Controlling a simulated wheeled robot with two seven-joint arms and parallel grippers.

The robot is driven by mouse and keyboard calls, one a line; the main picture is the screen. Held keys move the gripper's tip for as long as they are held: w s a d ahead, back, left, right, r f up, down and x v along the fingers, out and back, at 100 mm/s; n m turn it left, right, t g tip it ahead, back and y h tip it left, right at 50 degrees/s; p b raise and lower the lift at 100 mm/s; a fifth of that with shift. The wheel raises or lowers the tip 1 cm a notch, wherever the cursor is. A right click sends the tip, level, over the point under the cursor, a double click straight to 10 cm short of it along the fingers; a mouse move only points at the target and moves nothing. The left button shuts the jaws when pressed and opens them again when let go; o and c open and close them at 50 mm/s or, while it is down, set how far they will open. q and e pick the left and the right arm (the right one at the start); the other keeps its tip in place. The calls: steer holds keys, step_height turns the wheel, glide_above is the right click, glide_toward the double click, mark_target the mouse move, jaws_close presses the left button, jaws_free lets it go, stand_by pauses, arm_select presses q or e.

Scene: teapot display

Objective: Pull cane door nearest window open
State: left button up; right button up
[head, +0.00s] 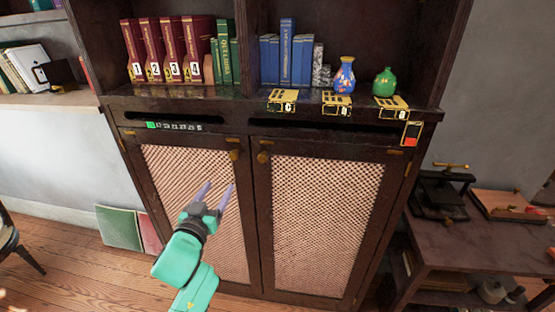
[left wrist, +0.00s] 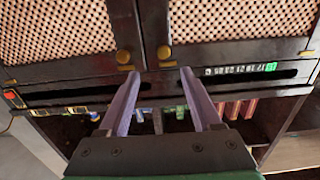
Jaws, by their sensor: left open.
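The dark wooden cabinet has two cane doors, both shut. The left cane door (head: 180,165) has a round brass knob (head: 235,155) at its upper right. The right cane door (head: 320,200) has its brass knob (head: 263,157) at its upper left. No window shows, so I cannot tell which door is nearest it. My left gripper (head: 215,187) is open and empty in front of the left door, below its knob in the head view. In the left wrist view, turned upside down, the two knobs (left wrist: 163,53) (left wrist: 123,57) appear beyond the open fingers (left wrist: 160,74). My right gripper is not in view.
Above the doors, a shelf holds red books (head: 170,50), a blue vase (head: 344,75), a green vase (head: 385,82) and brass label holders (head: 283,98). A side table (head: 470,240) stands at right. Green panel (head: 118,228) leans at left. Floor (head: 60,260) is open at lower left.

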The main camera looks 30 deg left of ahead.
arm_select(q)
steer(key=p, duration=0.1)
glide_toward(233, 158)
steer(key=p+x, duration=0.1)
steer(key=x, duration=0.7)
steer(key=shift+w+r, duration=0.15)
steer(key=shift+r, duration=0.05)
steer(key=shift+w+a+f, duration=0.1)
steer(key=shift+w+a, duration=0.15)
steer(key=shift+w, duration=0.2)
steer(key=c, duration=0.9)
jaws_close()
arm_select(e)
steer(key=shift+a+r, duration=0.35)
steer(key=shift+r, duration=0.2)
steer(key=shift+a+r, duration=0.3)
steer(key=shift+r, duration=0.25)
